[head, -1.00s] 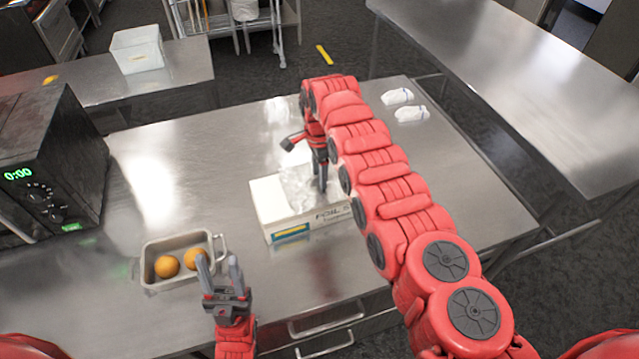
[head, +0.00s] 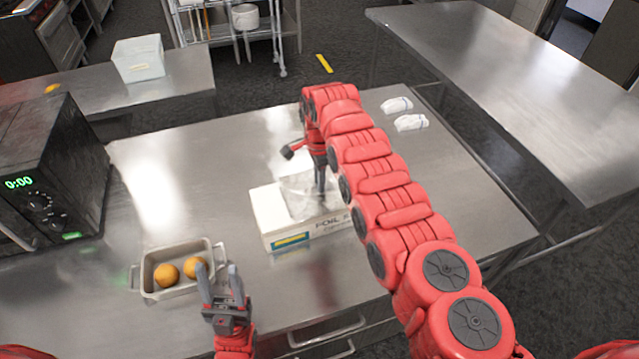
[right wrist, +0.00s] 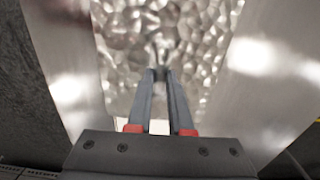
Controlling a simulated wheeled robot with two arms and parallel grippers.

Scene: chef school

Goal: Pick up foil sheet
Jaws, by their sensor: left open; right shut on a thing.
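The foil sheet (head: 300,197) is a crinkled, shiny sheet at the foil box (head: 268,212), which lies on the steel table. The sheet fills the upper middle of the right wrist view (right wrist: 185,35). My right gripper (head: 321,192) points down over the box, its fingertips (right wrist: 160,72) shut on the foil, which puckers at the tips. My arm hides the right end of the box. My left gripper (head: 221,278) is open and empty, in front of the metal pan at the table's near side.
The metal pan (head: 152,290) holds two orange fruits (head: 167,274). A black microwave (head: 60,170) stands at the left. Two white cloth-like bundles (head: 411,123) lie at the far right. Bare table (head: 200,190) lies between microwave and box.

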